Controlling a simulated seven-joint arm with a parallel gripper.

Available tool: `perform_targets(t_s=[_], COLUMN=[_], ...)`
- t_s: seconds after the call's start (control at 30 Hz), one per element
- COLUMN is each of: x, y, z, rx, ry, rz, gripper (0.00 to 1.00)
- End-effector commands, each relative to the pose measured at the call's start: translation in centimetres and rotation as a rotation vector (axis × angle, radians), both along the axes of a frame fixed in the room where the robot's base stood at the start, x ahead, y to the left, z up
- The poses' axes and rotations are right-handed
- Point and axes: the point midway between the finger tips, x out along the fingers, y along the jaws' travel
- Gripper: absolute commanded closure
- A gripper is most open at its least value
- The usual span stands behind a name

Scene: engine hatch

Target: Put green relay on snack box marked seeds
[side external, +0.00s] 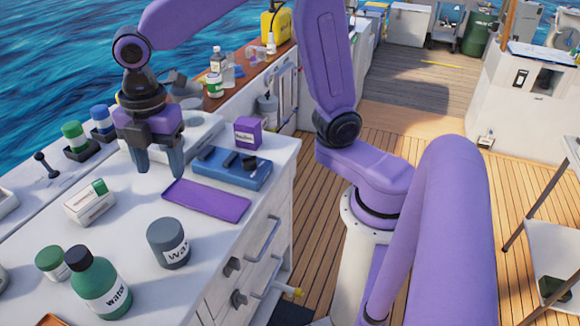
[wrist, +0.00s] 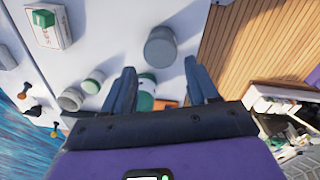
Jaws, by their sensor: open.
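A small green block (side external: 100,187), which looks like the green relay, shows on top of a white box (side external: 88,207) on the counter. In the wrist view the green block (wrist: 43,17) sits on the white box (wrist: 53,35), which has red print. I cannot read whether it says seeds. A purple box (side external: 247,133) with a small label stands farther back; its wording is unclear. My gripper (side external: 158,168) is open and empty above the counter, behind and right of the white box in the side view. The gripper (wrist: 161,67) also shows in the wrist view, fingers apart.
A purple flat case (side external: 207,200) and a blue tray with dark parts (side external: 230,170) lie right of my gripper. A grey canister (side external: 168,244), green bottle (side external: 98,284) and green-lidded jar (side external: 52,262) stand in front.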

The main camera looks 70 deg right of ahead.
Motion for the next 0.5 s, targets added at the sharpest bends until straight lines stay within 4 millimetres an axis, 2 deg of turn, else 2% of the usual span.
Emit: perform_targets(t_s=[0.03, 0.3, 0.5], x=[-2.1, -12.4, -18.2], y=[-0.8, -5.8, -9.7], z=[0.0, -1.6, -3.2], rx=[0.007, 0.032, 0.039], ry=[0.004, 0.038, 0.057], rz=[-0.054, -0.401, -0.618], gripper=[0.41, 0.41, 0.41])
